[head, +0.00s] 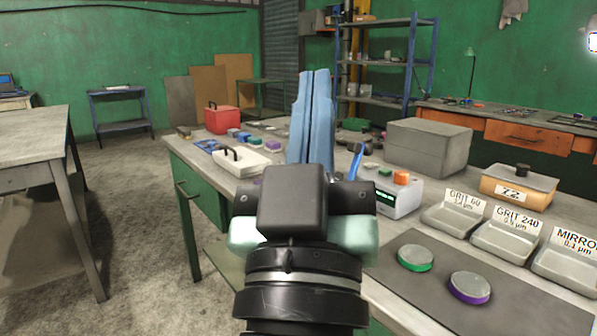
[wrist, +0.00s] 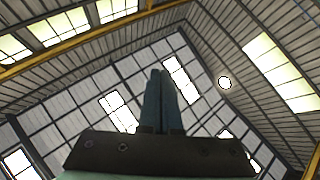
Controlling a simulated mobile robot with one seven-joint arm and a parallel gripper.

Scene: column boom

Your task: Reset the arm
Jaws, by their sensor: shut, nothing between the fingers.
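My gripper (head: 316,78) rises in the middle of the head view, its two blue fingers pointing up and pressed together with nothing between them. It stands in front of the workbench, with my dark wrist below it. In the wrist view the shut fingers (wrist: 162,75) point toward the ceiling, with its beams and bright skylights. My arm hides part of the bench's near edge and whatever lies directly behind the fingers.
The bench carries a grey box (head: 428,147), a red case (head: 221,119), a white instrument (head: 399,197), labelled trays (head: 507,239) and a dark mat (head: 420,290) with green and purple discs. A grey table (head: 30,140) stands left. Floor between is clear.

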